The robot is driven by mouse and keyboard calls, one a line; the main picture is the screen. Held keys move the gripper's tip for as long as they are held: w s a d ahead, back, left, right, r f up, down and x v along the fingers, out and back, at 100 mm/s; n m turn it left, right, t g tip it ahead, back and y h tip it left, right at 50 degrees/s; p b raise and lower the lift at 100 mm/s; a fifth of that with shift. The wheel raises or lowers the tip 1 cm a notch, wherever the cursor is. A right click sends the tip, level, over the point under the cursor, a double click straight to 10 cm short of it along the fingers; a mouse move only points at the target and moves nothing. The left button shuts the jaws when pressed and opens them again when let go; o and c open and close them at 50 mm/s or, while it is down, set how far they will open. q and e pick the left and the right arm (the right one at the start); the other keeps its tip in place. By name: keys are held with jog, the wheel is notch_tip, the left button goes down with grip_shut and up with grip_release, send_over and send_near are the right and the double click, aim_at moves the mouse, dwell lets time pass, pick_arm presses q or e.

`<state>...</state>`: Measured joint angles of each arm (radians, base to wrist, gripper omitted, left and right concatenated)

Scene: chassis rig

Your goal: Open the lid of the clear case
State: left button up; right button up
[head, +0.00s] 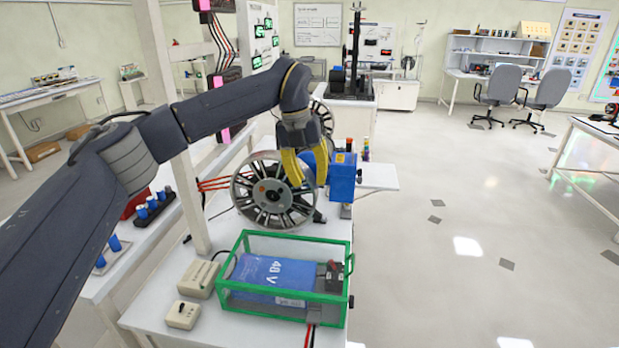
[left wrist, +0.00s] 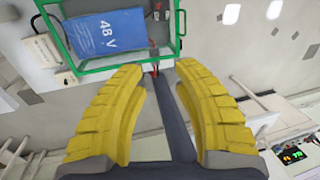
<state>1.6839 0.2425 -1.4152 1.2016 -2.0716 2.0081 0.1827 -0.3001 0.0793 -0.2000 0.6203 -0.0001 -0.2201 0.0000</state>
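The clear case (head: 240,287) has green edges and see-through walls and stands on the white bench near the bottom of the head view. It also shows at the top of the left wrist view (left wrist: 47,27). Its clear top looks flat and down, with no raised panel in view. A blue 48 V battery pack (head: 268,270) lies inside. A green handle (head: 350,265) sits on the case's right side. My right gripper is not in view.
The spoked wheel (head: 272,194) and a blue block-shaped device (head: 342,178) stand behind the case. Two beige boxes (head: 199,279) (head: 183,315) sit left of it. Red and black cables (head: 309,336) run from its front. Open floor lies to the right.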

pick_arm(q)
jog(key=shift+o, duration=0.3)
grip_shut()
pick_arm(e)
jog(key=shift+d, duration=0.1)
